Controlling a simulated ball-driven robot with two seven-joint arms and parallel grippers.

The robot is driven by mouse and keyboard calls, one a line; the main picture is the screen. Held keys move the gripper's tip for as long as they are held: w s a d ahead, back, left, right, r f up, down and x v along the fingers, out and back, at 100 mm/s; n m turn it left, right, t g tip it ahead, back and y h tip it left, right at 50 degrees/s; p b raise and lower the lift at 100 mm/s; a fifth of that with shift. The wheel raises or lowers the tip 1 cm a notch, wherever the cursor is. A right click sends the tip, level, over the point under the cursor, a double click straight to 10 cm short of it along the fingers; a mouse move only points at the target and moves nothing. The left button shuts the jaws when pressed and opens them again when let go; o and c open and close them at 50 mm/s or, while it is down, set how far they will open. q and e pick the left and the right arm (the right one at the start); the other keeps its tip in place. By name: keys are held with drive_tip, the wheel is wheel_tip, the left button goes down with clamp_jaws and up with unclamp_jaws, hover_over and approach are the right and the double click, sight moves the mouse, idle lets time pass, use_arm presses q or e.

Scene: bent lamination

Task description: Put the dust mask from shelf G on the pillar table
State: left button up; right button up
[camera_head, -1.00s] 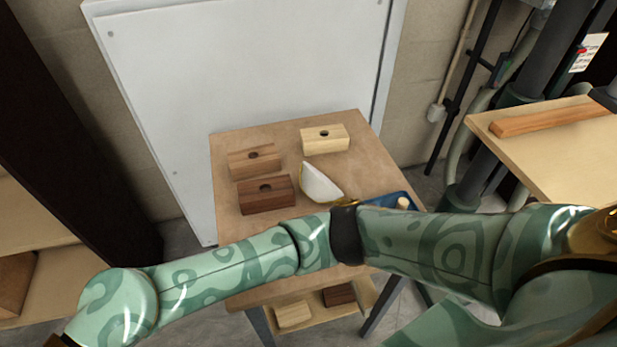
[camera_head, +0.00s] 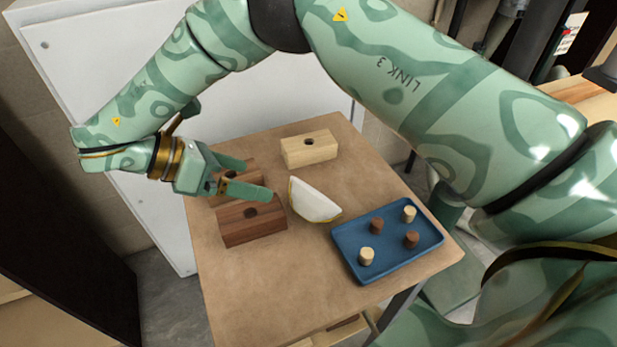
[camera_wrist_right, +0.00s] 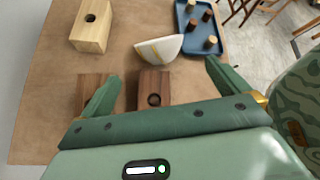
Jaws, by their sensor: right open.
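The dust mask (camera_head: 314,202), a white cup shape with a yellow edge, lies on the brown-topped table (camera_head: 258,307). It also shows in the right wrist view (camera_wrist_right: 160,48), beyond and between my fingertips. My right gripper (camera_head: 258,180) is open and empty, left of the mask in the head view and above the wooden blocks. Its fingers also show in the right wrist view (camera_wrist_right: 164,72), apart from the mask. My left gripper is out of view. I cannot read any label for shelf G or the pillar table.
A dark wooden block (camera_head: 250,222) and a medium-brown block (camera_head: 241,176), partly hidden, lie under my right gripper. A pale block (camera_head: 309,149) stands behind. A blue tray (camera_head: 388,262) with several small pegs is right of the mask. The table's front area is clear.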

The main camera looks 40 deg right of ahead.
sight(292, 191)
drive_tip(key=x, duration=0.6)
drive_tip(key=shift+d+f+b, duration=0.15)
drive_tip(key=shift+f+b, duration=0.05)
drive_tip(key=shift+b, duration=0.1)
drive_tip(key=b+x, duration=0.1)
drive_tip(key=x, duration=0.4)
drive_tip(key=shift+d+f+b, duration=0.1)
drive_tip(key=shift+f+b, duration=0.2)
drive_tip(key=shift+f, duration=0.05)
drive_tip(key=shift+r, duration=0.1)
drive_tip(key=c, duration=0.7)
